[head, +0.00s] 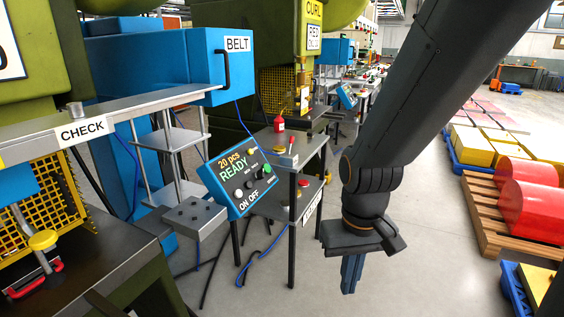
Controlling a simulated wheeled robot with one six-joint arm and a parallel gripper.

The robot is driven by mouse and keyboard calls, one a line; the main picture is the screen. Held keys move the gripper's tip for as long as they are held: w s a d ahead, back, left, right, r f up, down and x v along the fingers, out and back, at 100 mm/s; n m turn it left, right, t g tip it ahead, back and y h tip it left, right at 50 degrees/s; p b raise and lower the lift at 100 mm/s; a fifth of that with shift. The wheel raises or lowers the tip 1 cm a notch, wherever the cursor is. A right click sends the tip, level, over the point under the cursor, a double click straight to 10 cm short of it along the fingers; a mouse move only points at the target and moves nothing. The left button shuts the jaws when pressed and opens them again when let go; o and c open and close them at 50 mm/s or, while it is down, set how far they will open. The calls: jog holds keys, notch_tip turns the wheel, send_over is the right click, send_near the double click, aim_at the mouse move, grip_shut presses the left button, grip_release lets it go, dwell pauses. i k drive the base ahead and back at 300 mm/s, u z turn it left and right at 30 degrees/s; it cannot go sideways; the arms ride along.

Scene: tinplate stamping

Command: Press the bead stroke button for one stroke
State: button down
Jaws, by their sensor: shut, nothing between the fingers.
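No label reading "bead" shows, so I cannot tell which button is the bead stroke button. A blue control panel (235,182) stands at the centre, its screen reading "20 pcs READY". It carries a green button (268,169), small knobs and the words "ON OFF". A yellow round-topped button (43,240) stands at the lower left above a dark bench. My gripper (350,288) points down, shut and empty, right of the panel and apart from it, in front of the floor.
A blue "BELT" box (150,60) is at the upper left. Pallets with red drums (530,200) stand at the right. Cables lie below the panel.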

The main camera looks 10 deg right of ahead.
aim_at(267, 168)
jog(key=u, duration=0.2)
jog(key=i, duration=0.9)
jog(key=u, duration=0.4)
